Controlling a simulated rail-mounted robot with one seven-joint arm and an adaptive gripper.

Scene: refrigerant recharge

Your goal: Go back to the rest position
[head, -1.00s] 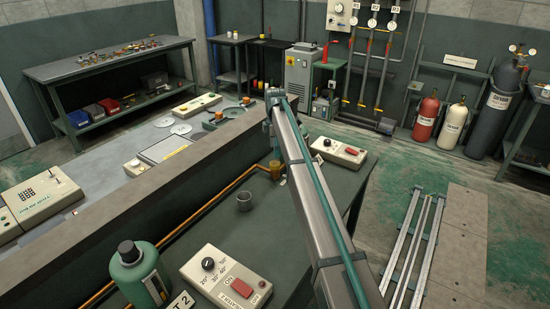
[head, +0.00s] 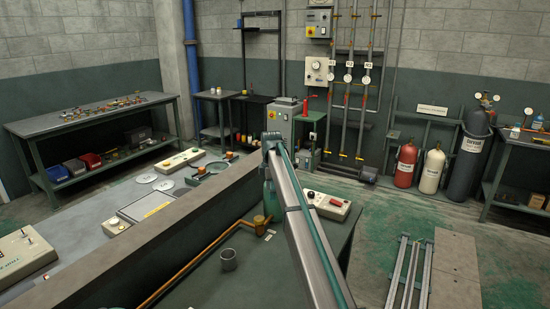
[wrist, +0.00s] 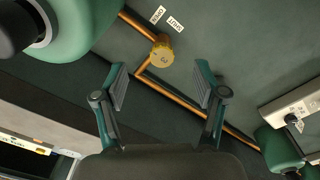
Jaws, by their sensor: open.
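My gripper (wrist: 160,80) is open and empty in the wrist view, its two fingers spread apart above the dark bench. A round brass valve knob (wrist: 161,54) on a copper pipe lies beyond the gap between the fingertips, apart from them. It also shows in the head view (head: 259,221), beside my arm. Two small labels (wrist: 166,18), seemingly OPEN and SHUT, lie next to the knob. In the head view my arm's own links hide the gripper.

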